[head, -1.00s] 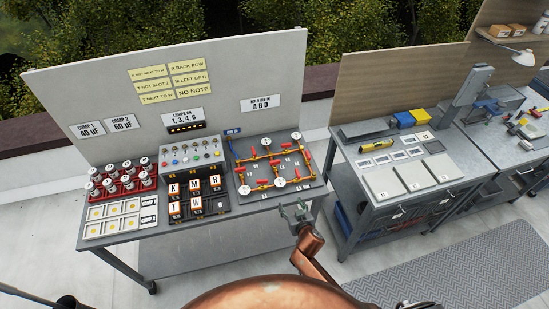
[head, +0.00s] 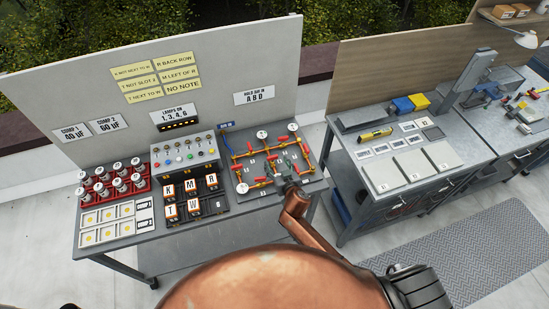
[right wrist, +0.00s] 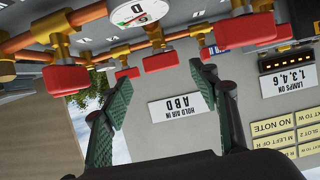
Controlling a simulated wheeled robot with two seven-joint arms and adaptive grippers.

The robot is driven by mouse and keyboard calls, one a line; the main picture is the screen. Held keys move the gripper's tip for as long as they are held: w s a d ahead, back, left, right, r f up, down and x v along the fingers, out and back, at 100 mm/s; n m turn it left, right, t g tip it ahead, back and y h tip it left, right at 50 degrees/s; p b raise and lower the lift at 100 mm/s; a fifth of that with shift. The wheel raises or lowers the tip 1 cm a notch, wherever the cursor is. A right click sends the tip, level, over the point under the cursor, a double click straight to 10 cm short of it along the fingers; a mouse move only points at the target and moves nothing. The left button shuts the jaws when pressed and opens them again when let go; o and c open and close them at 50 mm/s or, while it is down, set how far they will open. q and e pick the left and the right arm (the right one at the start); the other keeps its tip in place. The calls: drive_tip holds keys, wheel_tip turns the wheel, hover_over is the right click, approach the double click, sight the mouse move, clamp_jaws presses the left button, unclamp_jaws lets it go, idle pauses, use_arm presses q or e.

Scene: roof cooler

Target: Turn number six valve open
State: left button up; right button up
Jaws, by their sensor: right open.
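The valve board (head: 317,185) lies at the right end of the left bench. It carries orange-yellow pipes, several red valve handles and white round gauges. The valve numbers are too small to read, so I cannot tell which valve is number six. My right gripper (head: 290,174) is over the board's front right part and hides some of it. In the right wrist view, the green-padded fingers (right wrist: 160,95) are apart with nothing between them. Red handles (right wrist: 160,61) and a gauge marked D (right wrist: 140,12) are close ahead of them. I see no contact. My left gripper is out of view.
Left of the board are a switch box (head: 183,152), lettered blocks (head: 193,206) and a red rack of capacitors (head: 83,191). An upright panel (head: 230,60) with signs stands behind. A second bench (head: 365,185) stands to the right.

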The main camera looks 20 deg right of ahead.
sight(273, 158)
drive_tip(key=x, duration=0.4)
drive_tip(key=shift+a, duration=0.2)
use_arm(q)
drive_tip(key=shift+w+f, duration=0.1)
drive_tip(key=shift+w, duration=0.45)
use_arm(e)
drive_tip(key=shift+w+f, duration=0.15)
drive_tip(key=shift+w, duration=0.2)
